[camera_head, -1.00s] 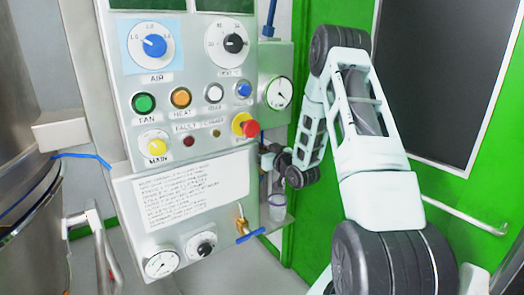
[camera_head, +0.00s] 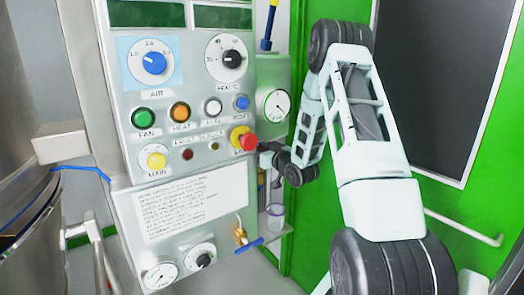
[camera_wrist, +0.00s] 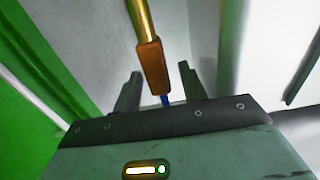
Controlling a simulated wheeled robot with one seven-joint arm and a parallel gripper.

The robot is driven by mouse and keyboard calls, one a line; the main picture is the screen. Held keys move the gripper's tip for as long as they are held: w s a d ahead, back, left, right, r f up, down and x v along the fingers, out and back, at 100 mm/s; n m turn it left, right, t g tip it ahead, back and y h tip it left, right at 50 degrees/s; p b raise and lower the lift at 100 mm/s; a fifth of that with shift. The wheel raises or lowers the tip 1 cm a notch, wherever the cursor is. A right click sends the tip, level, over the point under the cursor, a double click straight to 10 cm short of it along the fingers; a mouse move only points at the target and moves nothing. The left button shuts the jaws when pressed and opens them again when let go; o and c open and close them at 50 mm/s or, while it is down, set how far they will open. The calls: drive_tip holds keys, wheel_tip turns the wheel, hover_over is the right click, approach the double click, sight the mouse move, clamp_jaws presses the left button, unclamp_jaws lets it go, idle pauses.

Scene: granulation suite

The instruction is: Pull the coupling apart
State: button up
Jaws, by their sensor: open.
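In the wrist view, a brass tube (camera_wrist: 142,20) comes down from the top and ends in an orange-brown sleeve (camera_wrist: 152,66), which looks like the coupling. A short blue piece (camera_wrist: 165,101) shows below the sleeve. My gripper (camera_wrist: 160,73) is open, with one finger on each side of the sleeve. There is a visible gap to each finger; I cannot tell the sleeve's depth between them. In the head view my wrist is beside the right edge of the control panel (camera_head: 190,120). The fingers and the coupling cannot be made out there.
The panel carries knobs, lit buttons and a red stop button (camera_head: 248,142) close to my wrist. A pressure gauge (camera_head: 277,103) is just above. A blue-handled valve (camera_head: 248,243) and a clear cup (camera_head: 275,216) are below. A steel vessel (camera_head: 25,150) stands at left.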

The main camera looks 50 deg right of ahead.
drive_tip(key=p+v, duration=0.7)
drive_tip(key=v, duration=1)
drive_tip(key=shift+s, duration=0.2)
drive_tip(key=shift+d, duration=0.1)
